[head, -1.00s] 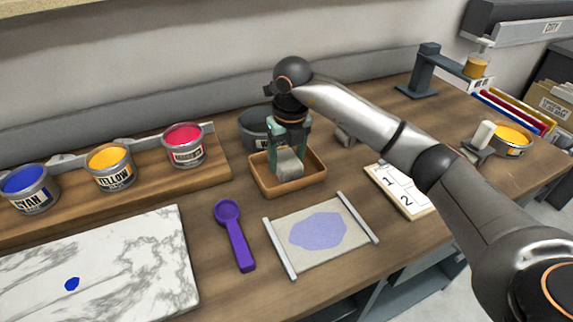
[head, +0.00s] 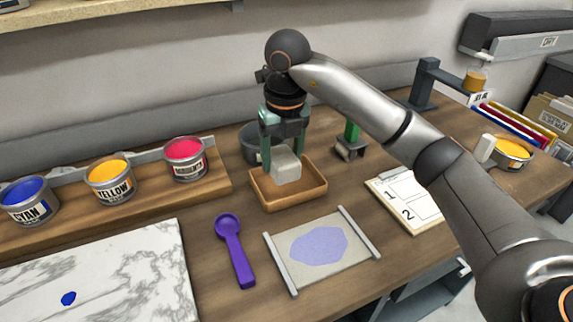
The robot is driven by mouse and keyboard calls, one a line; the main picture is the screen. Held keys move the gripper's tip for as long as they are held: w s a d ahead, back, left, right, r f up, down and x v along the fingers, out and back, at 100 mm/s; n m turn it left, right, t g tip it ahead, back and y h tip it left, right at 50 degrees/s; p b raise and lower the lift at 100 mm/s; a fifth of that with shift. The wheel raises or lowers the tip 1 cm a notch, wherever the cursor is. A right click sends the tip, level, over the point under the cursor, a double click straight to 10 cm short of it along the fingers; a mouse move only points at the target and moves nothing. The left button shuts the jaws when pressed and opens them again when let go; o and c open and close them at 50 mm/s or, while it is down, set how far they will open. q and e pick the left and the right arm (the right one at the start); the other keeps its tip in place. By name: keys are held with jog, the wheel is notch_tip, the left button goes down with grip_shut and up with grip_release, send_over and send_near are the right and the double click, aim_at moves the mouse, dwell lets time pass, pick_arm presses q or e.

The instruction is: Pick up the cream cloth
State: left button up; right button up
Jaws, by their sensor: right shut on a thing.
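The cream cloth (head: 286,167) is a small pale folded block in the head view, held between the fingers of my right gripper (head: 284,150). My right gripper points down and is shut on it. The cloth hangs above a shallow tan wooden tray (head: 290,204), with the tray's inside partly hidden behind it. My left gripper is not in view.
A dark pot (head: 252,145) stands close behind the tray. A purple spoon (head: 234,250) and a sheet with a lilac patch (head: 318,245) lie in front. Ink cans, including a magenta one (head: 186,160), stand left. A numbered card (head: 407,200) lies right.

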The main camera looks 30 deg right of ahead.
jog(key=s+a+r, duration=0.5)
jog(key=s+a, duration=0.1)
jog(key=s, duration=0.1)
jog(key=shift+s+a+p, duration=0.2)
jog(key=shift+a+p, duration=0.1)
jog(key=shift+a, duration=0.1)
jog(key=shift+r, duration=0.1)
